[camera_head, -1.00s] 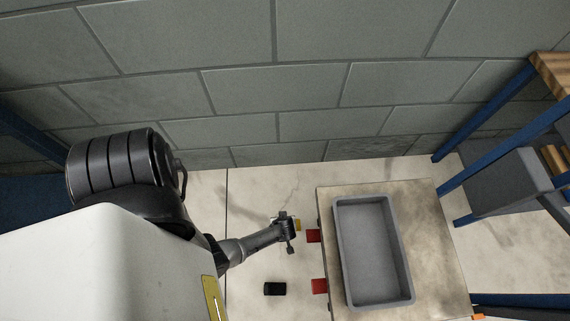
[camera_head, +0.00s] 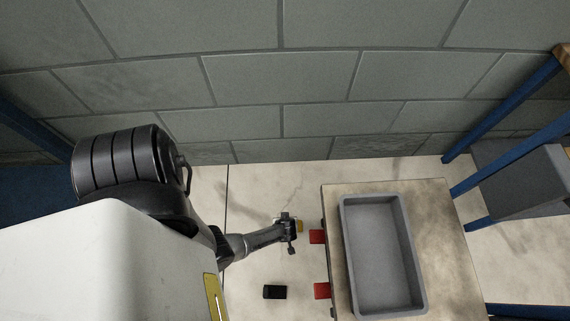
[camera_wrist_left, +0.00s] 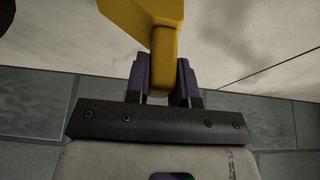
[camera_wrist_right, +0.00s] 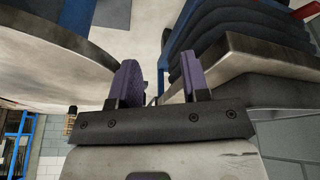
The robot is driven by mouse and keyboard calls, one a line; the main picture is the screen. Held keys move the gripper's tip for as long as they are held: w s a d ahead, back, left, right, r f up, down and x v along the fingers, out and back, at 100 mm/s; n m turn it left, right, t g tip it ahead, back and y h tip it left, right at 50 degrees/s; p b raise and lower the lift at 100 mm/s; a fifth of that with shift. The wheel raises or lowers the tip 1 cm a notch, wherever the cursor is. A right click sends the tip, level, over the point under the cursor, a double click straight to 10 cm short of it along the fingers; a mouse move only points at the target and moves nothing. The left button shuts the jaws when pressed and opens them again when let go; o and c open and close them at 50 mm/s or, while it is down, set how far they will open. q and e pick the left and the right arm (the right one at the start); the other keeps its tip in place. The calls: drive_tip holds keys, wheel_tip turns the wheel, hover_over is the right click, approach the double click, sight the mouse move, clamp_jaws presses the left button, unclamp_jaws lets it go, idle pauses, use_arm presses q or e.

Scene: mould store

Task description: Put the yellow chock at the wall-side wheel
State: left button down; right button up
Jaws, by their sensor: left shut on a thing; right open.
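My left gripper (camera_head: 292,227) is shut on the yellow chock (camera_head: 299,227). In the left wrist view the chock (camera_wrist_left: 150,22) sticks out between the finger pads (camera_wrist_left: 160,80). In the head view it is low near the floor, just left of the wall-side red part (camera_head: 317,236) at the cart's (camera_head: 332,215) left edge. A small gap shows between them; whether the chock touches the floor I cannot tell. The wheels are hidden under the cart top. My right gripper (camera_wrist_right: 160,82) is open and empty, seen only in its own wrist view.
A second red part (camera_head: 322,290) is at the cart's near left edge. A black block (camera_head: 275,292) lies on the floor left of it. A grey tray (camera_head: 345,250) sits on the cart. The block wall (camera_head: 300,80) stands behind; a blue-legged rack (camera_head: 505,100) is at right.

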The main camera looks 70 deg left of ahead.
use_arm(q)
drive_tip(key=shift+d+f, duration=0.1)
drive_tip(key=shift+f, duration=0.05)
drive_tip(key=c, duration=1.3)
unclamp_jaws()
drive_tip(key=shift+c, duration=0.2)
drive_tip(key=o, duration=0.4)
